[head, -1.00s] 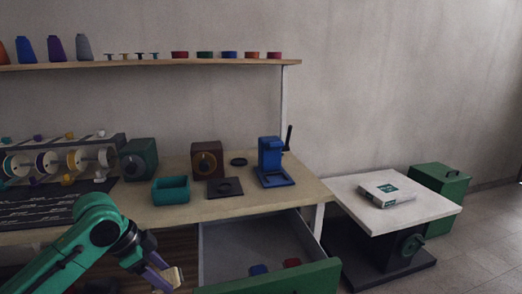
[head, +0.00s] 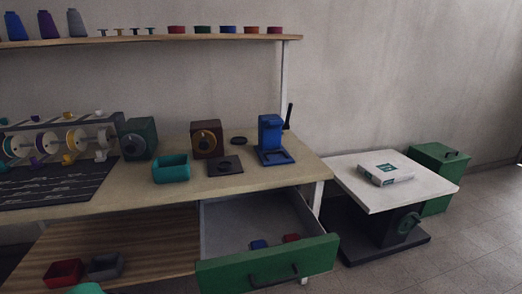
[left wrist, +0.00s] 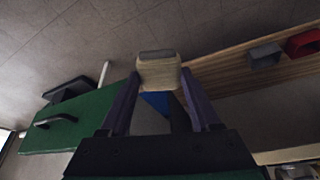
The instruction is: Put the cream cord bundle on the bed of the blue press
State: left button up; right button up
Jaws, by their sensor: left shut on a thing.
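My left gripper (left wrist: 158,82) is shut on the cream cord bundle (left wrist: 158,73) in the left wrist view. The bundle sits between the purple fingertips, with a grey band across its end. The blue press (head: 271,133) stands at the right end of the bench in the head view, with a dark lever at its right. Its low bed (head: 275,158) faces the front and looks empty. In the head view only a bit of my green left arm shows at the bottom edge; the left gripper is out of that view. My right gripper is in neither view.
The green-fronted drawer (head: 268,264) is open below the press, with a blue and a red item inside. A teal tray (head: 171,170), a dark plate (head: 225,166) and a brown dial box (head: 206,139) stand left of the press. Red and grey bins sit on the lower shelf.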

pick_arm(q)
jog(key=shift+s, duration=0.25)
jog(key=d+n, duration=0.1)
jog(key=d, duration=0.8)
notch_tip(320, 180, up, 10)
jog(key=p, duration=1.1)
jog(key=shift+s+d+r, duration=0.15)
jog(key=shift+d+r, duration=0.1)
